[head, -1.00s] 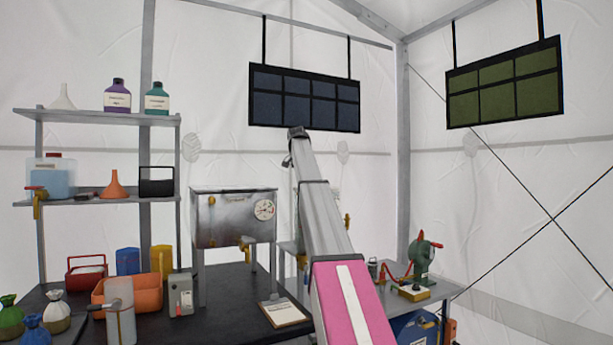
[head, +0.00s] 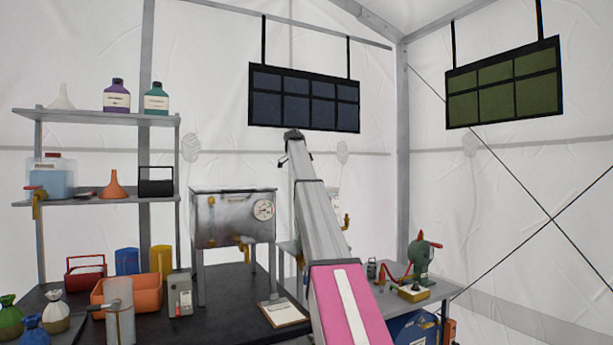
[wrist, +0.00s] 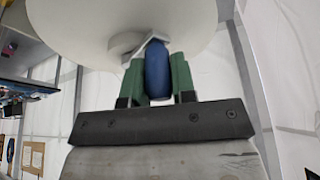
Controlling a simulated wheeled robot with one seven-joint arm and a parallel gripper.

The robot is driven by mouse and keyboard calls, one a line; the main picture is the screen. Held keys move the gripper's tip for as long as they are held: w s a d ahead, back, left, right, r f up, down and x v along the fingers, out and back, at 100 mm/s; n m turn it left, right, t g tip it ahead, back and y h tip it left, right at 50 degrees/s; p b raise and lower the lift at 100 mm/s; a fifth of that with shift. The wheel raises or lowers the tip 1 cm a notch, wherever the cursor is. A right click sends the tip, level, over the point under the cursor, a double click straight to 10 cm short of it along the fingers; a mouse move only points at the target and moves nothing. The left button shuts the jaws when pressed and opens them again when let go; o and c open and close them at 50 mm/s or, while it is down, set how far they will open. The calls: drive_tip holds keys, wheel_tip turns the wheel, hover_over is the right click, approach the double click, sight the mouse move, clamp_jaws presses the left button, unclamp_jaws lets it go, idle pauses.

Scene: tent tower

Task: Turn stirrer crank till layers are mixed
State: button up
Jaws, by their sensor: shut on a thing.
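In the wrist view, my gripper (wrist: 158,85) has green fingers shut on a blue crank handle (wrist: 157,68), one finger on either side. The handle joins a pale crank arm (wrist: 140,45) on a large white rounded body (wrist: 80,22) that fills the top of the view. The inside of this body and its layers do not show. In the head view my arm covers the gripper and the crank. A brass tap (head: 346,221) shows just right of my arm.
A steel tank with a gauge (head: 225,222) stands on legs left of my arm. A black table (head: 225,310) holds an orange bin (head: 130,297) and a clipboard (head: 285,313). A shelf (head: 95,116) stands at left. A side bench (head: 440,290) holds a green hand-cranked device (head: 420,258).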

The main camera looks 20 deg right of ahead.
drive_tip(key=shift+w+d+m, duration=0.15)
drive_tip(key=shift+m, duration=0.25)
drive_tip(key=o, duration=0.9)
